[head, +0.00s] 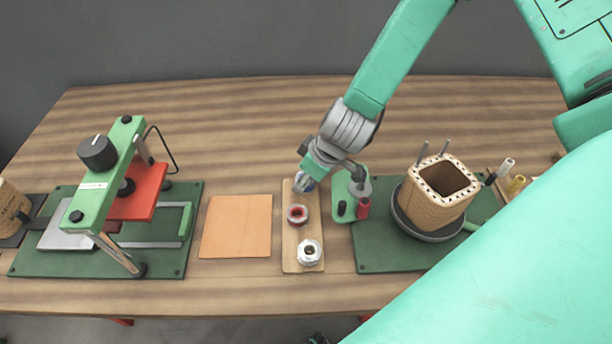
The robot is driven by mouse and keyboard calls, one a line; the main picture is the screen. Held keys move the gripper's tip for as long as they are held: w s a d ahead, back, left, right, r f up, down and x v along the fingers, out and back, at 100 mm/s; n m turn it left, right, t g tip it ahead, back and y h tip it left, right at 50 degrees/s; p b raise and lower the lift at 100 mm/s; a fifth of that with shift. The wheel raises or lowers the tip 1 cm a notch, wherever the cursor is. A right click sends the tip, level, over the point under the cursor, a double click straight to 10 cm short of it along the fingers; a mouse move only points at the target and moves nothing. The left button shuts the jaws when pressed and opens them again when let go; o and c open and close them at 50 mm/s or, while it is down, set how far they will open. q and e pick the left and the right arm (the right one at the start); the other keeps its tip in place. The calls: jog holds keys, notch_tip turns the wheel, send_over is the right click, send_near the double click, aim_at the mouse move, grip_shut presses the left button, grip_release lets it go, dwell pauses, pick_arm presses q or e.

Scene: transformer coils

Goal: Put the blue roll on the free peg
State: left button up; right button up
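The blue roll (308,184) is at the far end of a narrow wooden board (289,264), partly hidden by my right gripper (303,184). The gripper points down at the roll, with its fingertips at or just above it. Whether the fingers are closed on the roll is too small to tell. A small green stand (343,238) is just right of the board. It carries a red piece (363,208) and a dark piece (341,208); my wrist is close behind it. I cannot make out a free peg for certain. My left gripper is out of view.
A red-ringed roll (297,214) and a white roll (310,252) are on the board. An orange-brown sheet (236,226) lies left of it, then a green press (106,190). A square wooden coil (437,195) with two upright rods stands at right. The back of the table is clear.

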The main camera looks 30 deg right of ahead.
jog(key=shift+a+f, duration=0.1)
jog(key=shift+a, duration=0.05)
dwell(0.3)
jog(key=shift+d+f+b, duration=0.2)
jog(key=shift+f+b, duration=0.1)
jog(key=shift+f, duration=0.15)
jog(key=o, duration=1.4)
jog(key=shift+c, duration=0.2)
jog(key=shift+r+p, duration=2.45)
jog(key=shift+r, duration=0.15)
jog(key=shift+f, duration=0.1)
